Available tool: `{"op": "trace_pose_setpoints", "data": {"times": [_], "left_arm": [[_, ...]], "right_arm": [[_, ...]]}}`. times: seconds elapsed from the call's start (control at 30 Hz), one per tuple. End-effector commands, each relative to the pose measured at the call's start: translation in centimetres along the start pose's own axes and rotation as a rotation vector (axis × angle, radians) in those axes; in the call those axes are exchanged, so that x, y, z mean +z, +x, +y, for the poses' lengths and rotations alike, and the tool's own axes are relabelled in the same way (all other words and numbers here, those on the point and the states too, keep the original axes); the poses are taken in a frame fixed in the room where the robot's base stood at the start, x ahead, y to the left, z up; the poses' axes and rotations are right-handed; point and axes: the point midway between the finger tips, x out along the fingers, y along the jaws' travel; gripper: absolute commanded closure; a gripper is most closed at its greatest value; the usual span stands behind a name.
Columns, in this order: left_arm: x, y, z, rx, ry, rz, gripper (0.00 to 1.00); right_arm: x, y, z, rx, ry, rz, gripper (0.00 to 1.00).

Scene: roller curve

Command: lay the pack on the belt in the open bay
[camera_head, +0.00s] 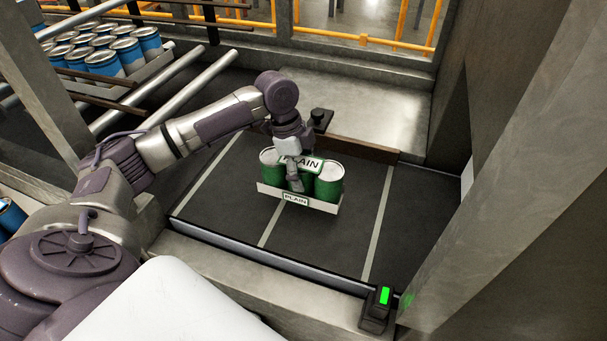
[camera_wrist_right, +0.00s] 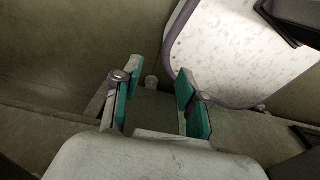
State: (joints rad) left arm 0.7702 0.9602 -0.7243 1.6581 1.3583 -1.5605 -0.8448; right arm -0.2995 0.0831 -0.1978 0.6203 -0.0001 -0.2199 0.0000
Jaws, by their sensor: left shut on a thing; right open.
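The pack (camera_head: 325,203) is a white tray of green cans with PLAIN labels. In the head view it is upright over the dark belt (camera_head: 335,240), and in the picture it covers part of the middle pale line. I cannot tell whether it touches the belt. My left gripper (camera_head: 297,178) is shut on the pack from above, among the cans; its fingertips are partly hidden. Pale lines divide the belt into bays. In the right wrist view my right gripper (camera_wrist_right: 158,108) is open and empty, its green-padded fingers apart.
A brown rail (camera_head: 360,149) edges the belt's back. A small device with a green light (camera_head: 384,295) stands at the front right corner. A large grey post (camera_head: 510,170) rises at right. Blue cans (camera_head: 103,63) fill a tray at upper left, near metal rollers (camera_head: 190,85).

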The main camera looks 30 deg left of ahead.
Motion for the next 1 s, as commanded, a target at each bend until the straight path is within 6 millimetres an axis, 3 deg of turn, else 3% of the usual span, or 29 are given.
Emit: {"op": "trace_pose_setpoints", "data": {"times": [0.1, 0.27, 0.6, 0.97, 1.0], "left_arm": [[0.4, 0.2, -1.2, -0.004, 0.000, 0.004, 0.97], [0.7, 0.8, -1.6, -0.003, 0.001, 0.004, 0.97], [1.7, 4.2, -1.6, -0.005, 0.002, 0.003, 0.97], [1.8, 4.6, -1.6, -0.005, 0.002, 0.003, 0.97], [1.9, 4.8, -1.4, -0.001, 0.001, 0.000, 0.24]], "right_arm": [[-0.1, -0.4, 0.0, 0.000, 0.000, 0.000, 0.58], [-0.1, -0.6, -0.1, -0.001, -0.001, 0.000, 0.58], [-0.3, -1.8, -0.5, -0.006, -0.001, 0.001, 0.58], [-0.2, -1.7, -0.6, -0.007, -0.001, 0.001, 0.58], [-0.2, -1.6, -0.6, -0.007, -0.001, 0.001, 0.58]]}}
